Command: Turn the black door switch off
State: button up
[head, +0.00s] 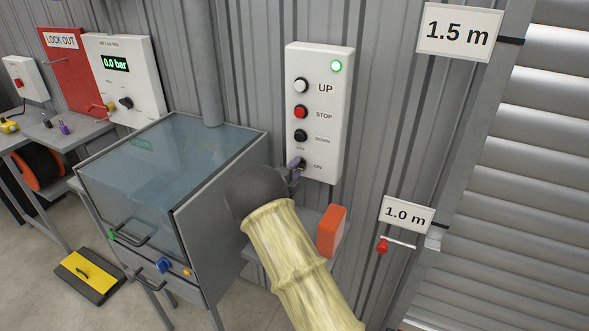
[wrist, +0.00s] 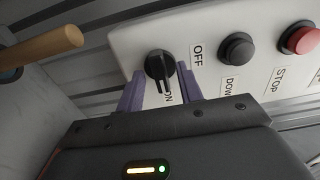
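The black door switch (wrist: 160,64) is a round rotary knob at the bottom of a white control box (head: 325,60). In the head view my gripper (head: 295,170) is at the lower part of the box and partly covers the switch.
Above the switch are the black DOWN (head: 301,136), red STOP (head: 300,112) and white UP (head: 301,86) buttons, and a lit green lamp (head: 336,66). A glass-topped cabinet (head: 235,200) stands close left of my arm. An orange block (head: 331,230) is below the box.

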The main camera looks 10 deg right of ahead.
grip_shut()
jog(key=shift+f+n+b, duration=0.1)
jog(key=shift+n+b, duration=0.35)
jog(key=shift+n, duration=0.05)
jog(key=n, duration=1.7)
dwell(0.4)
